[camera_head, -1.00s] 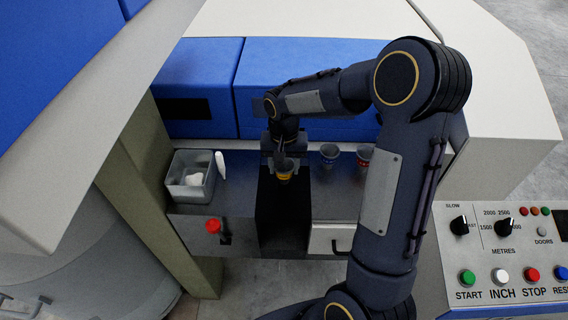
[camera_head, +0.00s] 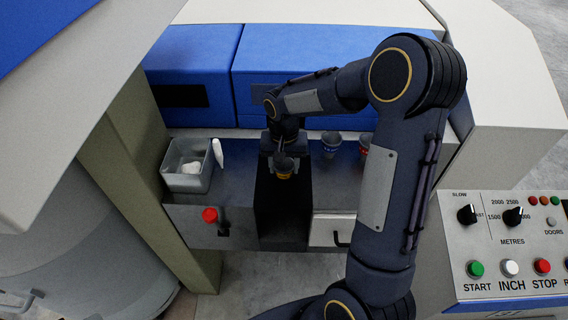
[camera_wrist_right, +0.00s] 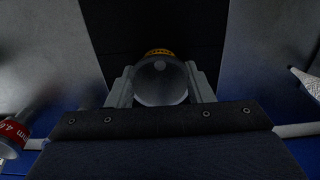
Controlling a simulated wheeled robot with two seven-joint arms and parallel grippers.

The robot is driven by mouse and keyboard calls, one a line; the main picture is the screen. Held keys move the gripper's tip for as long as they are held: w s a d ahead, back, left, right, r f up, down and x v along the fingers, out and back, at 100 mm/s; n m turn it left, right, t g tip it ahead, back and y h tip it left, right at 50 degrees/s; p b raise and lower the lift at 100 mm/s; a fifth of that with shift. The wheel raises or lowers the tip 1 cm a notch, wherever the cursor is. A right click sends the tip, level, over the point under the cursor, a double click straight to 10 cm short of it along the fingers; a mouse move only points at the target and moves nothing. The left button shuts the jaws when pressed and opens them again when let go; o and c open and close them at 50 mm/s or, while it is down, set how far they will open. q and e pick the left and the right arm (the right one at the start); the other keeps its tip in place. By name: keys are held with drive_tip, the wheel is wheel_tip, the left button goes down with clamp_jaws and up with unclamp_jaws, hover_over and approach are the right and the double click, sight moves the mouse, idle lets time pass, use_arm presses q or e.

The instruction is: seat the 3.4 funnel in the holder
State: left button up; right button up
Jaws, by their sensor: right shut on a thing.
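My right gripper (camera_head: 284,164) is shut on a small funnel with a yellow band (camera_head: 284,174). It holds the funnel over the dark recess (camera_head: 282,215) in the grey shelf. In the right wrist view the funnel's round grey rim (camera_wrist_right: 160,85) sits between the fingers. Its yellow band shows beyond, with lettering too small to read. A holder cannot be made out in the dark below it. A blue-banded funnel (camera_head: 330,146) and a red-banded funnel (camera_head: 363,149) stand on the shelf to the right; the arm partly covers the red one. My left gripper is not in view.
A grey bin (camera_head: 186,184) with white material stands on the shelf at left, a white object (camera_head: 218,153) beside it. A red knob (camera_head: 210,215) is on the shelf's front. Blue covers (camera_head: 300,75) close the back. A control panel (camera_head: 510,240) is at right.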

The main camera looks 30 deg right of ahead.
drive_tip(key=o, duration=1.1)
wheel_tip(320, 180, up, 7)
drive_tip(key=s+a+r+n+t+y, duration=0.2)
drive_tip(key=s+r, duration=0.4)
drive_tip(key=s, duration=0.5)
drive_tip(key=s+a+n+t, duration=0.1)
drive_tip(key=s, duration=0.2)
drive_tip(key=s+a+f+n+t+y, duration=0.1)
drive_tip(key=s+a, duration=0.1)
drive_tip(key=s, duration=0.2)
drive_tip(key=s+a+t, duration=0.1)
drive_tip(key=s+a, duration=0.1)
drive_tip(key=s, duration=0.2)
drive_tip(key=shift+a+f+n+t+y, duration=0.2)
drive_tip(key=shift+n+t+y, duration=0.1)
drive_tip(key=shift+n+y, duration=0.1)
